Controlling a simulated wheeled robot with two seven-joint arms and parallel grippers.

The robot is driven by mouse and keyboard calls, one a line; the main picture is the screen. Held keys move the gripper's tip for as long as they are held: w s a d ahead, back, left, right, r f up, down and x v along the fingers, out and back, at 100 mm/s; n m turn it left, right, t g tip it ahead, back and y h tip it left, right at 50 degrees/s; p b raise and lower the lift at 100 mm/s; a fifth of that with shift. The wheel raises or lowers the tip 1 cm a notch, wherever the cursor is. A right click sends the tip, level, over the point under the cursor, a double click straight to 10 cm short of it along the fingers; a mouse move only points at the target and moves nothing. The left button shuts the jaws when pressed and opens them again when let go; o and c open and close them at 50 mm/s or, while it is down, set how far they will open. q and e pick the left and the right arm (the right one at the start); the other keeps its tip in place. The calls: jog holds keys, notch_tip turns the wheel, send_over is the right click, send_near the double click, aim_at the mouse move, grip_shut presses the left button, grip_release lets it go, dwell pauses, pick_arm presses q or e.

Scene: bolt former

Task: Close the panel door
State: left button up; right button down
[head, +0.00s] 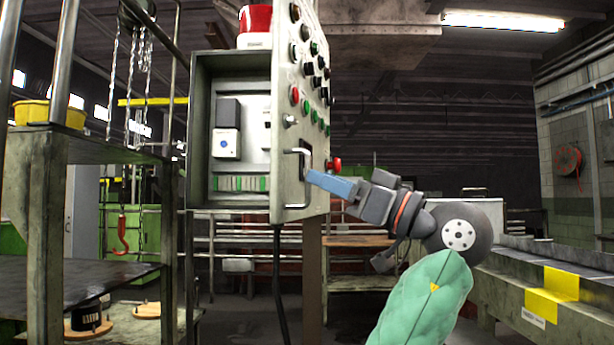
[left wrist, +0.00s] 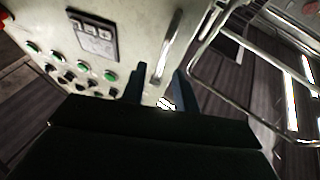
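The panel door (head: 295,120) is a pale metal door with rows of green, red and black buttons. It stands open on the grey electrical cabinet (head: 200,130), whose inside shows to its left. A metal handle (head: 303,165) sits low on the door; it also shows in the left wrist view (left wrist: 166,52). My left gripper (head: 312,180) has blue fingers and is at the handle. In the left wrist view its fingers (left wrist: 159,86) are apart, with the handle's near end between them; contact cannot be told. My right gripper is not in view.
A red lamp (head: 255,20) tops the cabinet. A metal frame with a shelf (head: 85,150) stands at the left. A grey machine bed with a yellow patch (head: 548,295) is at the right. Rails show beside the door in the left wrist view (left wrist: 240,95).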

aim_at(307, 198)
pick_arm(q)
jog(key=shift+x, duration=2.15)
grip_shut()
